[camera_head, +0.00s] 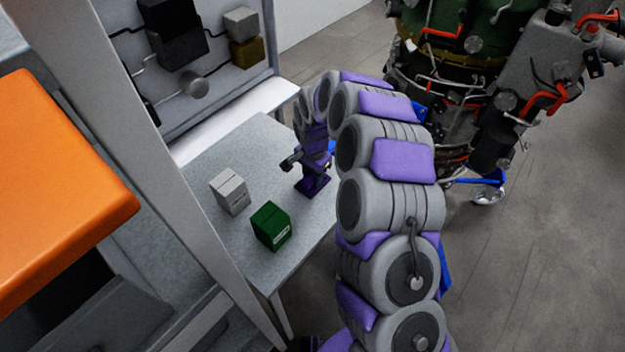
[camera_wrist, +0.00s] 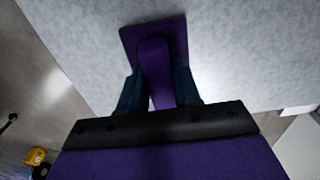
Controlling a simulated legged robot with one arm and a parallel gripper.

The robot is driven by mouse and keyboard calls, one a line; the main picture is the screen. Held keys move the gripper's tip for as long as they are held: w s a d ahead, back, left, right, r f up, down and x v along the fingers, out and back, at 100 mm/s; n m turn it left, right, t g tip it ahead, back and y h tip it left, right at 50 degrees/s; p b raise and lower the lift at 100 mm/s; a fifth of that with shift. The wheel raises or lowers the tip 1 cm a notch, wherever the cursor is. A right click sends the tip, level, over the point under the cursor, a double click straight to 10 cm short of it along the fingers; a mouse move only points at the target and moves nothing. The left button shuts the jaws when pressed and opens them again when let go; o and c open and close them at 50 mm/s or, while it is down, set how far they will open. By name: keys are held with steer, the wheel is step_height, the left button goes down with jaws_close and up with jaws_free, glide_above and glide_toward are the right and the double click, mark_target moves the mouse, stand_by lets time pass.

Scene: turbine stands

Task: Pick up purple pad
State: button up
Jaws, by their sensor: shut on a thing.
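The purple pad (camera_wrist: 155,60) shows in the wrist view as a dark purple flat plate with a raised purple grip. My gripper (camera_wrist: 160,92) has its dark fingers on both sides of that grip and is shut on it. In the head view the purple pad (camera_head: 313,186) is at the right part of the grey table, below my gripper (camera_head: 312,165). The fingers are small and partly hidden there. I cannot tell whether the plate touches the table top.
A white-grey box (camera_head: 230,192) and a green box (camera_head: 270,226) stand on the grey table (camera_head: 205,158) left of my gripper. A panel with boxes and cables (camera_head: 195,60) stands behind. A turbine (camera_head: 470,60) is at the back right. An orange surface (camera_head: 60,190) is at the left.

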jaws_close()
steer(key=shift+r, duration=0.15)
step_height(320, 180, up, 3)
steer(key=shift+r, duration=0.15)
steer(key=s+d, duration=0.1)
steer(key=s, duration=0.4)
steer(key=s+d+r, duration=0.1)
steer(key=s+d, duration=0.1)
steer(key=s, duration=0.3)
steer(key=s+d+p, duration=0.1)
steer(key=s, duration=0.4)
steer(key=shift+s+d+r, duration=0.15)
steer(key=shift+d+r, duration=0.05)
steer(key=shift+r, duration=0.05)
